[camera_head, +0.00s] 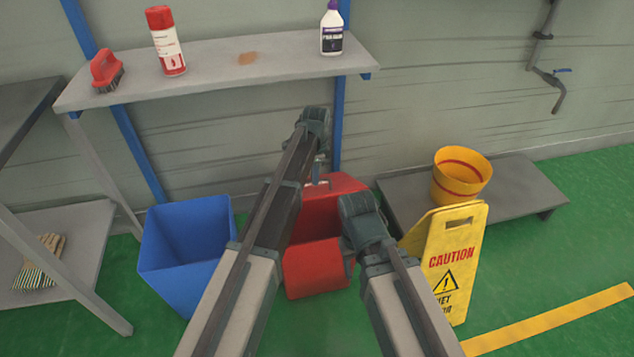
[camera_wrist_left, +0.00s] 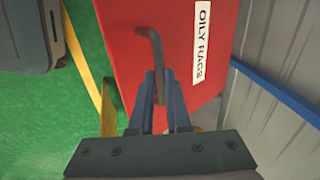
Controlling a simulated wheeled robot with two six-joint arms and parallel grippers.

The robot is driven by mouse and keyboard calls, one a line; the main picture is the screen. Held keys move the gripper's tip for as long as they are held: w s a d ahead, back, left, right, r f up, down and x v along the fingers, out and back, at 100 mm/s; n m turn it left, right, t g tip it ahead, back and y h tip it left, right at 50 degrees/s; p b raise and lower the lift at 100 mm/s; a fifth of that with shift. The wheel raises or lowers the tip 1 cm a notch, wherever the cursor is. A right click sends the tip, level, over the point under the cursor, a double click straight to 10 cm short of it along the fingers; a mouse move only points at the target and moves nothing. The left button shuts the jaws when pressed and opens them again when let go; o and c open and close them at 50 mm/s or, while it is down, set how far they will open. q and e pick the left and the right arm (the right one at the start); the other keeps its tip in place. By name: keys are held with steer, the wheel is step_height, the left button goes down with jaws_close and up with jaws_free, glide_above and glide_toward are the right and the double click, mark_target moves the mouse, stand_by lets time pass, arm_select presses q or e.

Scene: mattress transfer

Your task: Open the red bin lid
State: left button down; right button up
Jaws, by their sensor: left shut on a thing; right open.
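The red bin (camera_head: 312,272) stands on the green floor between the blue bin and the caution sign. Its red lid (camera_wrist_left: 130,35) carries a white "OILY RAGS" label in the left wrist view. A bent grey handle (camera_wrist_left: 144,36) sticks out from the lid. My left gripper (camera_wrist_left: 160,85) is shut on this handle. In the head view the left gripper is at the top of the bin, largely hidden by its own wrist. My right gripper is in front of the bin's right side, its fingers hidden behind its wrist. How far the lid is raised is unclear.
A blue bin (camera_head: 187,245) stands left of the red bin. A yellow caution sign (camera_head: 455,285) and a yellow bucket (camera_head: 461,172) on a low grey platform (camera_head: 523,190) are to the right. A shelf (camera_head: 215,66) with cleaning items is above. Open floor lies further right.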

arm_select(q)
steer(key=shift+w+a+r+p, duration=0.25)
steer(key=shift+w+r, duration=0.1)
steer(key=shift+w, duration=0.3)
steer(key=shift+w+a+r+p, duration=0.2)
steer(key=shift+w+a+r, duration=0.1)
steer(key=shift+w, duration=0.35)
steer(key=c, duration=0.9)
jaws_free()
steer(key=shift+f, duration=0.2)
steer(key=shift+d, duration=0.1)
steer(key=shift+s, duration=0.1)
steer(key=shift+r, duration=0.15)
steer(key=r+p, duration=0.9)
steer(key=s+r+p, duration=0.1)
steer(key=r+p, duration=0.3)
steer(key=shift+d+r+p, duration=0.15)
steer(key=shift+r+p, duration=0.1)
steer(key=shift+p, duration=0.15)
